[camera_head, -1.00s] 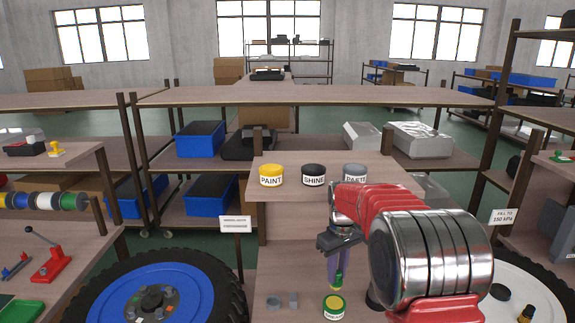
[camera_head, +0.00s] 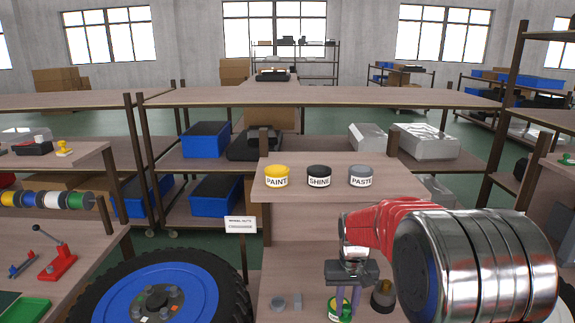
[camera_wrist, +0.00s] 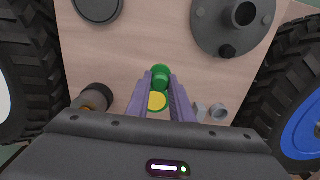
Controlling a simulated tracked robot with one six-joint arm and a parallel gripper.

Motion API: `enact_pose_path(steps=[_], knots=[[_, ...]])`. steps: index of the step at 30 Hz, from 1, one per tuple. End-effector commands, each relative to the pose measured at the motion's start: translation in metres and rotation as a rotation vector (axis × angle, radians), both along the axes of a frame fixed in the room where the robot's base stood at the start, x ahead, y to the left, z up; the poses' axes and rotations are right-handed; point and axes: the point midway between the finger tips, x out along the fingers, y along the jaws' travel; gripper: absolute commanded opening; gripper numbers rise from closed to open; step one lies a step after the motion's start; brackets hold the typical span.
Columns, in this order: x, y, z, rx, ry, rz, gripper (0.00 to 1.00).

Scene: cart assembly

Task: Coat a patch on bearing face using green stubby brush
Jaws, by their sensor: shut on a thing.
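My gripper (camera_head: 347,302) points down over the workbench, its purple fingers shut on the green stubby brush. In the wrist view the brush (camera_wrist: 161,76) shows as a round green end between the fingertips (camera_wrist: 160,84). The grease tin (camera_head: 333,311), green with a label, stands directly below and is partly hidden by the fingers. Its yellow content (camera_wrist: 157,101) shows beside the brush; I cannot tell whether the bristles touch it. A grey round flange with a raised tube (camera_wrist: 236,24) lies on the bench in the wrist view, apart from the brush. I cannot tell whether this is the bearing face.
A grey ring (camera_head: 278,304) and a nut (camera_head: 296,301) lie left of the tin. A dark conical piece (camera_head: 383,297) stands to its right. PAINT (camera_head: 277,176), SHINE (camera_head: 319,176) and PASTE (camera_head: 361,176) tins stand on a raised shelf. A blue-rimmed wheel (camera_head: 200,290) is at the left.

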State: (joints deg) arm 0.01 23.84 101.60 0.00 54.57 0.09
Motion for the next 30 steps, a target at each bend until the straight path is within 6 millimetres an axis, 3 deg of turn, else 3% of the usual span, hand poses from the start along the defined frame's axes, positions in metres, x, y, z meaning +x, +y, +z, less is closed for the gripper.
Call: enact_pose_path(steps=[11, 20, 27, 30], knots=[[0.001, -0.011, 0.003, 0.0, -0.005, -0.019, 0.0], [-0.016, -0.069, 0.017, -0.001, -0.02, -0.113, 0.0], [-0.048, -0.118, 0.022, -0.003, -0.018, -0.128, 0.0], [-0.063, -0.13, 0.021, -0.002, -0.011, -0.095, 0.0]])
